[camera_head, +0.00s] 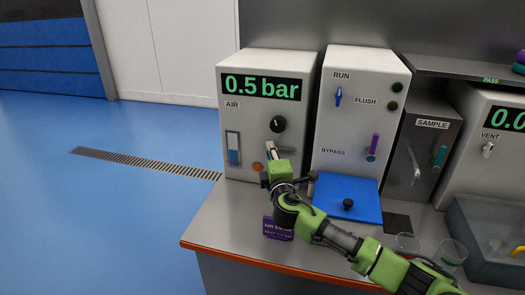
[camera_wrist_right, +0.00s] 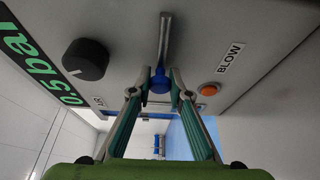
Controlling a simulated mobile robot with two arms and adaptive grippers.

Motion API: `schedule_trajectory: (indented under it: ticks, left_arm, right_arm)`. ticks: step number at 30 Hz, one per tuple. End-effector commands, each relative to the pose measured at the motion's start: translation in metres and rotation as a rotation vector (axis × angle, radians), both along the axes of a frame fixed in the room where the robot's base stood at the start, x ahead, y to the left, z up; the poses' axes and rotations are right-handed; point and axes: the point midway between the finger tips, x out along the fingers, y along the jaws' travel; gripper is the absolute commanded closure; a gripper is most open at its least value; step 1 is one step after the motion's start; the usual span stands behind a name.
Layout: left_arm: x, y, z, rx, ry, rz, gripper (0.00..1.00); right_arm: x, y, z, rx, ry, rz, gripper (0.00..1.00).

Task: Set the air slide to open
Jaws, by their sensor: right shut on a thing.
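The AIR box (camera_head: 250,68) stands at the left end of the bench, its display showing 0.5 bar. My right gripper (camera_head: 269,149) is at the front of this box, to the right of that slot. In the right wrist view its fingers (camera_wrist_right: 162,83) are shut on a blue-ended control with a metal stem (camera_wrist_right: 165,42). This control lies between a black knob (camera_wrist_right: 85,60) and an orange BLOW button (camera_wrist_right: 210,90). My left gripper is not in view.
A RUN/FLUSH/BYPASS box (camera_head: 358,85) stands close on the right, with a blue plate (camera_head: 340,187) before it. A purple sign (camera_head: 278,230) is near the bench's orange front edge. Clear cups (camera_head: 450,253) stand at the lower right. Floor at left is open.

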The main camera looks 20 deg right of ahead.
Motion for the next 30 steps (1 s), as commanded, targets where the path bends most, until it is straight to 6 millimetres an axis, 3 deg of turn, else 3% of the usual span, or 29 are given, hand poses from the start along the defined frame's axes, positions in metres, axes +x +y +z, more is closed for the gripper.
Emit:
schedule_trajectory:
  ticks: [6, 7, 9, 22, 30]
  left_arm:
    - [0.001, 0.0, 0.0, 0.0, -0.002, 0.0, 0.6]
    - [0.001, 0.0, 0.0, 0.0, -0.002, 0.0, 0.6]
    - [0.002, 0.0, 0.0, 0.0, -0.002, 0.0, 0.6]
    - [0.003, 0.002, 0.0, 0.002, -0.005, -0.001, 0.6]
    - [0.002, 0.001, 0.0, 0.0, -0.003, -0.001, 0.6]
  right_arm:
    - [0.0, -0.004, -0.004, -0.003, 0.006, -0.009, 1.0]
    - [0.0, -0.004, -0.004, -0.003, 0.006, -0.009, 0.8]
    - [0.0, -0.004, -0.004, -0.003, 0.006, -0.009, 0.64]
    - [-0.005, -0.001, -0.002, -0.001, 0.003, -0.004, 0.64]
    - [-0.045, 0.007, -0.003, 0.001, 0.005, -0.004, 0.64]
